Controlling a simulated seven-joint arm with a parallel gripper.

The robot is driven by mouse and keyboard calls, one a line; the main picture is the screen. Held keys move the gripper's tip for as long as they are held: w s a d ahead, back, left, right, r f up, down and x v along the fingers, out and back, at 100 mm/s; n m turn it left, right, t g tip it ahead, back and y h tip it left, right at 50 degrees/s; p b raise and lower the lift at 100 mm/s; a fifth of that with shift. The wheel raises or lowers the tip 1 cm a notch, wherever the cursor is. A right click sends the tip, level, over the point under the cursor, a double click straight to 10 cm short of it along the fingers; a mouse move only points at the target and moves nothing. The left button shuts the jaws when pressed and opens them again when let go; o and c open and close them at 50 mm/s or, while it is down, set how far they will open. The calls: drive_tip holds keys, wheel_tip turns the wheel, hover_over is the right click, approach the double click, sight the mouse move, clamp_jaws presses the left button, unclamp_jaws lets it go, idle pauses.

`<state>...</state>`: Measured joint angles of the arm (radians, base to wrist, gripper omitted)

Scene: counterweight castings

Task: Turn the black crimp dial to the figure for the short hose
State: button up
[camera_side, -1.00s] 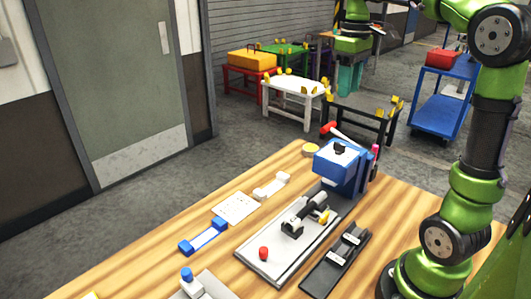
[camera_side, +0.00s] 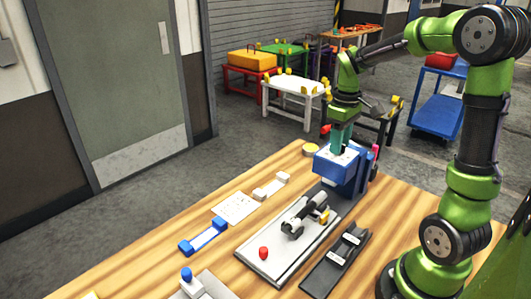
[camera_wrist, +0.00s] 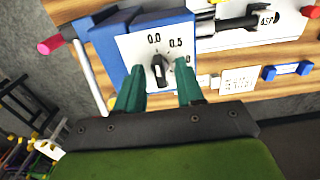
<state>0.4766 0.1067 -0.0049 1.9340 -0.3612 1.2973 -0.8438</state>
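The black crimp dial (camera_wrist: 158,72) sits on the white face plate (camera_wrist: 133,46) of a blue press head (camera_side: 340,172). In the wrist view the plate reads 0.0 and 0.5, and a further figure is partly hidden by a finger. The dial's knob stands nearly upright in the picture; its exact setting is hard to tell. My gripper (camera_wrist: 161,74) is open, its teal fingers on either side of the dial with gaps showing. In the side view my gripper (camera_side: 341,145) points down over the press head and hides the dial. A white card (camera_side: 236,207) has print too small to read.
A grey plate (camera_side: 265,268) holds a black hose fitting (camera_side: 303,214) and a red knob (camera_side: 263,252). A black tray (camera_side: 325,275) with white labels lies to its right. A blue-ended holder (camera_side: 203,236) lies left. A red-tipped handle (camera_wrist: 50,45) stands beside the press head.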

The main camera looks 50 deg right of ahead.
clamp_jaws()
drive_tip(key=shift+m, duration=0.4)
drive_tip(key=m, duration=0.3)
drive_tip(key=shift+m, duration=0.3)
drive_tip(key=m, duration=0.4)
drive_tip(key=shift+m, duration=0.3)
idle(0.4)
unclamp_jaws()
